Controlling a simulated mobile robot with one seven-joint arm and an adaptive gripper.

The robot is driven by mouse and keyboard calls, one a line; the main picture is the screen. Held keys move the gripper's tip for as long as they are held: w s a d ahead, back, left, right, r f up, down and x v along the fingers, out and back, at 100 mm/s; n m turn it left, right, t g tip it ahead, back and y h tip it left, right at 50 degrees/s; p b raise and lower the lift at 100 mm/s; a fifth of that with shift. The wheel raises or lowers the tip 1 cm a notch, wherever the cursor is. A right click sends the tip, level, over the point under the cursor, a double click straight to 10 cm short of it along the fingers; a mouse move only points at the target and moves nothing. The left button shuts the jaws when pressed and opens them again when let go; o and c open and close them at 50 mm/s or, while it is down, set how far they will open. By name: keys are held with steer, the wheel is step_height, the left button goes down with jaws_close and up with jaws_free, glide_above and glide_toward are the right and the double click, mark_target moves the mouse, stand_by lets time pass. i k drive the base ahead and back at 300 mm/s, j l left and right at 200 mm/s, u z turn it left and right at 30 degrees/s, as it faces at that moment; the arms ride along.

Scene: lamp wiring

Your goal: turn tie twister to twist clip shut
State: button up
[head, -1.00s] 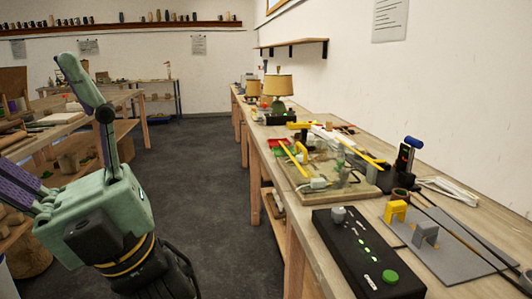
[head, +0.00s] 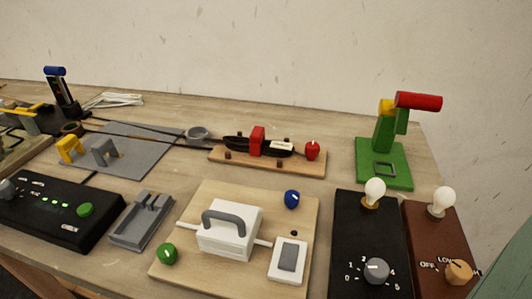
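A wooden board (head: 216,156) lies in the middle of the bench in the head view. A bundle of black cord (head: 236,144) rests along it, with a red clip-like block (head: 257,139) around its middle. A red knob (head: 312,150) stands at the board's right end. I take these for the twist clip and tie twister; whether the clip is shut is too small to tell. My gripper's fingers are not in view. A pale green surface at the right edge may be part of my arm.
In front is a wooden board with a white handled box (head: 230,228), a blue knob (head: 292,199) and a green knob (head: 166,254). Two bulb boxes with dials (head: 376,271) stand at the right. A green stand with a red handle (head: 417,101) is behind them. A black panel (head: 60,218) lies left.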

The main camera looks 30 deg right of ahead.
mark_target(311, 149)
steer(key=k+j+z, duration=0.25)
steer(key=j, duration=0.15)
steer(key=j+z, duration=0.25)
steer(key=j, duration=0.2)
steer(key=k+j+z, duration=0.5)
steer(key=j, duration=0.2)
steer(key=i+l, duration=0.2)
steer(key=i, duration=0.25)
steer(key=i+l, duration=0.2)
steer(key=i, duration=0.25)
steer(key=z, duration=0.05)
